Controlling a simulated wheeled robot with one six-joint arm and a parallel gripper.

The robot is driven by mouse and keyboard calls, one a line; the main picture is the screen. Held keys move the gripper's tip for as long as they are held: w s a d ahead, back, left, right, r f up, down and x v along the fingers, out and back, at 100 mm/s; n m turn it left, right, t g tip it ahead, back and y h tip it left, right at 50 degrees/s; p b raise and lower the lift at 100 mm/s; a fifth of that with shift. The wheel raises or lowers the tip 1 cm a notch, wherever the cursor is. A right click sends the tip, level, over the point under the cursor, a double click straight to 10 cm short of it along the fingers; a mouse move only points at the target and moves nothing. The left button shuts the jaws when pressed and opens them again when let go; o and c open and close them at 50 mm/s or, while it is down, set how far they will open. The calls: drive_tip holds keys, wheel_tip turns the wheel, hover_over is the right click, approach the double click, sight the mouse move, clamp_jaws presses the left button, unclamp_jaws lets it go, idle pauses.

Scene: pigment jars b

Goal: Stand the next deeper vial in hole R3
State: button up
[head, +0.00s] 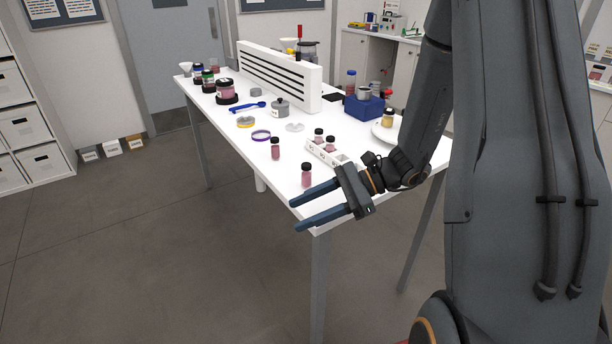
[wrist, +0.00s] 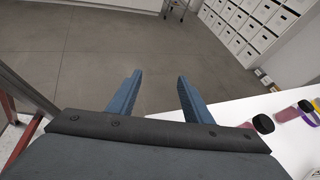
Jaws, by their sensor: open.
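Two pink vials with black caps stand upright on the white table in front of the rack: a darker-looking one (head: 275,150) farther back and one (head: 306,178) nearer the front edge. The white rack (head: 315,151) holds two capped vials, one (head: 318,135) at the back and one (head: 330,143) beside it. Its nearer part looks empty, but my gripper's body partly hides it and hole labels are too small to read. My gripper (head: 295,215) is open and empty, fingers past the table's front edge, nearer than the front vial. The wrist view shows capped vials (wrist: 262,124) right of the fingers.
A blue block (head: 364,108) and a plate with a yellow jar (head: 387,118) stand at right. The floor in front is clear.

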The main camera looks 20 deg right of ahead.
sight(306, 164)
drive_tip(key=w+d+m+t, duration=0.1)
drive_tip(key=w, duration=0.1)
drive_tip(key=w+d+m+t+y, duration=0.1)
drive_tip(key=w+d+m+t, duration=0.2)
drive_tip(key=w+d+t, duration=0.1)
drive_tip(key=w, duration=0.1)
drive_tip(key=shift+d+r+m, duration=0.15)
drive_tip(key=shift+r+m, duration=0.2)
drive_tip(key=shift+m, duration=0.05)
drive_tip(key=w+d+m+t, duration=0.2)
drive_tip(key=d, duration=0.1)
drive_tip(key=w+d+m+t, duration=0.1)
drive_tip(key=d+t, duration=0.1)
drive_tip(key=shift+w+r, duration=0.25)
drive_tip(key=shift+w, duration=0.35)
drive_tip(key=p+x, duration=0.3)
drive_tip(key=x, duration=0.4)
drive_tip(key=shift+a+r+p, duration=0.1)
drive_tip(key=shift+r+p, duration=0.05)
drive_tip(key=shift+p, duration=0.2)
drive_tip(key=c, duration=1.2)
